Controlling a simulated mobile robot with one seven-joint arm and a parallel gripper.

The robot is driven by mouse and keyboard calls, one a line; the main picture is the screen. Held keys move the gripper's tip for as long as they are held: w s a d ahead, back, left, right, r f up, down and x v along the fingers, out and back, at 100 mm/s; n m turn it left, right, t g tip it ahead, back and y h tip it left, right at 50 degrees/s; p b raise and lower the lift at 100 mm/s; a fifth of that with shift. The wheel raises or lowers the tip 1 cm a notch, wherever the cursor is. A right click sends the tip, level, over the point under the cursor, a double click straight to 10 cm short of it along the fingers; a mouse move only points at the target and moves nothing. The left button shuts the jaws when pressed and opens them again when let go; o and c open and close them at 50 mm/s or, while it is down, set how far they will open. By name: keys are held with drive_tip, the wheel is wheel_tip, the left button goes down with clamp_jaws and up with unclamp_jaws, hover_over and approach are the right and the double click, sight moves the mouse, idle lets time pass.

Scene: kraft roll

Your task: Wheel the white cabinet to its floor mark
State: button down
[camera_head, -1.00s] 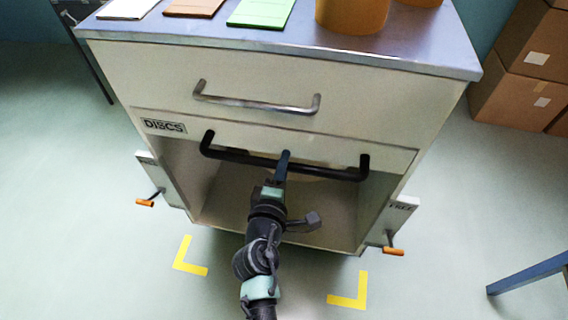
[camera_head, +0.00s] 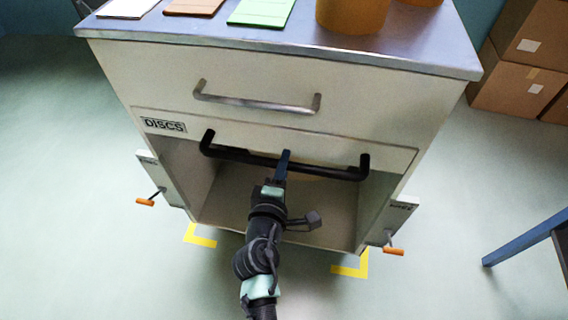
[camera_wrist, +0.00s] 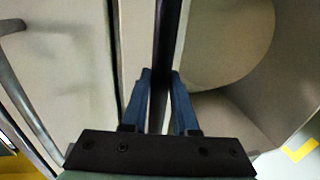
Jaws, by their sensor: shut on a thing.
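The white cabinet (camera_head: 370,104) stands upright in front of me with a grey drawer handle (camera_head: 256,103), a "DISCS" label (camera_head: 164,125) and an open lower bay. My gripper (camera_head: 284,168) is shut on the black bar handle (camera_head: 232,153) below the drawer. In the wrist view, the two blue fingers (camera_wrist: 161,95) straddle the black bar (camera_wrist: 168,40). Yellow corner marks lie on the floor, the left one (camera_head: 203,240) and the right one (camera_head: 352,268), at the cabinet's near bottom corners. The cabinet partly covers both. Any far marks are hidden.
Side plates with orange-tipped levers, left (camera_head: 145,202) and right (camera_head: 393,252), flank the cabinet. On its top are coloured cards (camera_head: 262,11) and a brown roll (camera_head: 352,14). Cardboard boxes (camera_head: 510,87) stand at the back right, and a blue-edged table (camera_head: 525,238) at the right. The left floor is clear.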

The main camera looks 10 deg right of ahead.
drive_tip(key=shift+a+f, duration=0.1)
drive_tip(key=shift+a, duration=0.05)
drive_tip(key=c, duration=0.8)
unclamp_jaws()
drive_tip(key=shift+o, duration=0.6)
drive_tip(key=v, duration=1.3)
drive_tip(key=shift+p, duration=0.3)
